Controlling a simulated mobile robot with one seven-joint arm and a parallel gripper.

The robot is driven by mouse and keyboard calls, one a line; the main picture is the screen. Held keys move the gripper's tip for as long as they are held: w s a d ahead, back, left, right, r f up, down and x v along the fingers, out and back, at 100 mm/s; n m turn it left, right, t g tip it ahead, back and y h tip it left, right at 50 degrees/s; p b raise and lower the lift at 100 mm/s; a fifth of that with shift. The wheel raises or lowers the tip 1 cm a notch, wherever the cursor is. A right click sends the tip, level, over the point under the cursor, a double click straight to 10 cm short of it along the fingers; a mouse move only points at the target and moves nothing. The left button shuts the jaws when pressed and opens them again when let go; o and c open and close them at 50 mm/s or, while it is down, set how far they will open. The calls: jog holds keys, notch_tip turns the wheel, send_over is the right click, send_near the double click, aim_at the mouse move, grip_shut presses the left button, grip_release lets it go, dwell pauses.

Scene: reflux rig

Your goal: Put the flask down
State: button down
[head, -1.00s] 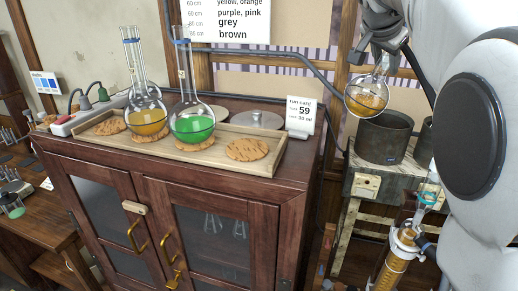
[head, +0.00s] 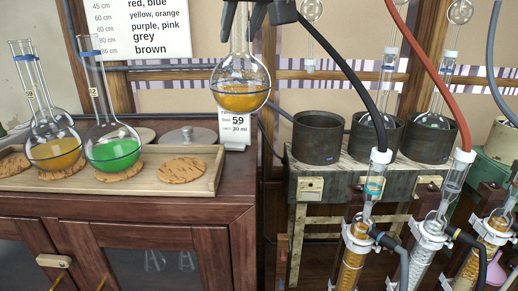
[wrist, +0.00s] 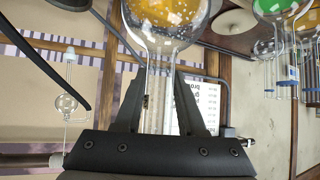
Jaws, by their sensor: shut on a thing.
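My gripper (head: 258,14) is shut on the neck of a round glass flask (head: 240,90) holding orange liquid. The flask hangs upright in the air, above the right end of the cabinet and in front of the run card (head: 235,130). In the wrist view the gripper (wrist: 160,95) grips the neck, with the flask's bulb (wrist: 165,18) at the top of the picture. A wooden tray (head: 120,186) on the cabinet holds cork mats. A flask with orange liquid (head: 54,150) and one with green liquid (head: 112,153) stand on mats at its left. The right cork mat (head: 182,171) is bare.
Dark heating pots (head: 318,138) stand on a bench to the right, the nearest one empty. Glass condensers (head: 355,250) with hoses stand in front of them. A grey lid (head: 188,137) lies behind the tray.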

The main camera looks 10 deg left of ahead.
jog(key=shift+s+a, duration=0.25)
jog(key=shift+a, duration=0.1)
jog(key=s+a+f, duration=0.2)
jog(key=a+f, duration=0.8)
jog(key=a, duration=0.1)
jog(key=shift+s+f+b, duration=0.25)
jog(key=shift+f+b, duration=0.1)
jog(key=shift+f, duration=0.15)
jog(key=c, duration=0.5)
grip_release()
jog(key=shift+f, duration=0.1)
